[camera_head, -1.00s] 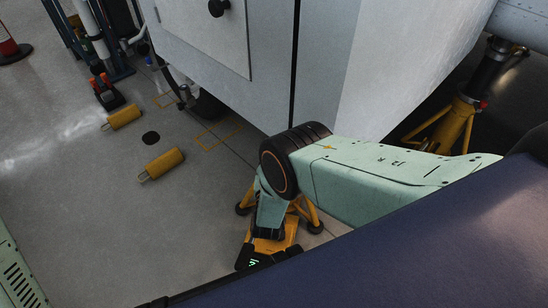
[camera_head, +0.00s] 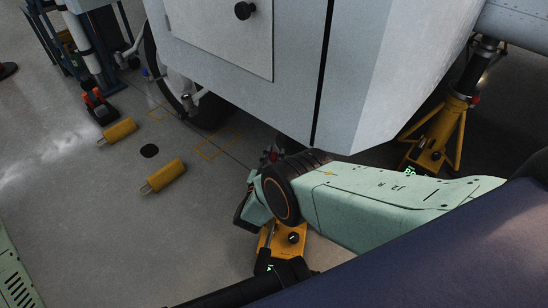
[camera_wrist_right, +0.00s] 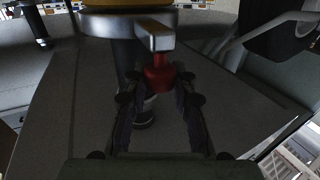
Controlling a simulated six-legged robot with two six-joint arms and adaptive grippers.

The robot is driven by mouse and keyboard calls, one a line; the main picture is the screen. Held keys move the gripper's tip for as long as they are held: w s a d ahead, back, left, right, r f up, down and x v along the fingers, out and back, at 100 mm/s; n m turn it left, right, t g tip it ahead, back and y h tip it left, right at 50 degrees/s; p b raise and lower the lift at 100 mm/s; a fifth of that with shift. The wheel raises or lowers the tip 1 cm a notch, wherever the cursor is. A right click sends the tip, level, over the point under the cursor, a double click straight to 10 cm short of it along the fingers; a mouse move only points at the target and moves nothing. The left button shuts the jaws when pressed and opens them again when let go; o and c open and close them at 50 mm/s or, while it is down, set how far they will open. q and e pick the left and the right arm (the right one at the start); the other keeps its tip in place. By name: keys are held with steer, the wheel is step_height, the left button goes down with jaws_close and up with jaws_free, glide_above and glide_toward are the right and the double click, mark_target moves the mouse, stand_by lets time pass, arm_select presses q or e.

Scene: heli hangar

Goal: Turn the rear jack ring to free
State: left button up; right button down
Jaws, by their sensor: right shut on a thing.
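A yellow jack (camera_head: 285,243) stands low in the middle of the head view, partly hidden behind my right arm. In the right wrist view, the jack's grey ring (camera_wrist_right: 100,24) crosses the top, with a metal tab (camera_wrist_right: 150,36) sticking out. A red knob (camera_wrist_right: 158,76) hangs under the tab. My right gripper (camera_wrist_right: 158,90) has a finger on each side of the red knob and is shut on it. In the head view its fingers are mostly hidden by my arm. My left gripper is out of view.
A second yellow jack (camera_head: 440,140) stands at the right under the aircraft. The aircraft's pale hull (camera_head: 265,75) hangs over the work area.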

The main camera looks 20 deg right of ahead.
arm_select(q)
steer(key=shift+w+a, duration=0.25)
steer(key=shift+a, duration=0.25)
arm_select(e)
steer(key=shift+w+a+f+m+g+h, duration=0.15)
steer(key=shift+w+a+m+g+h, duration=0.15)
steer(key=shift+a+h, duration=0.1)
steer(key=c, duration=1.3)
jaws_free()
steer(key=shift+w, duration=0.1)
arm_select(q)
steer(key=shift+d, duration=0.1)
arm_select(e)
steer(key=shift+o, duration=1.1)
steer(key=shift+d, duration=0.2)
steer(key=v, duration=0.7)
steer(key=shift+s+a, duration=0.2)
steer(key=shift+s, duration=0.05)
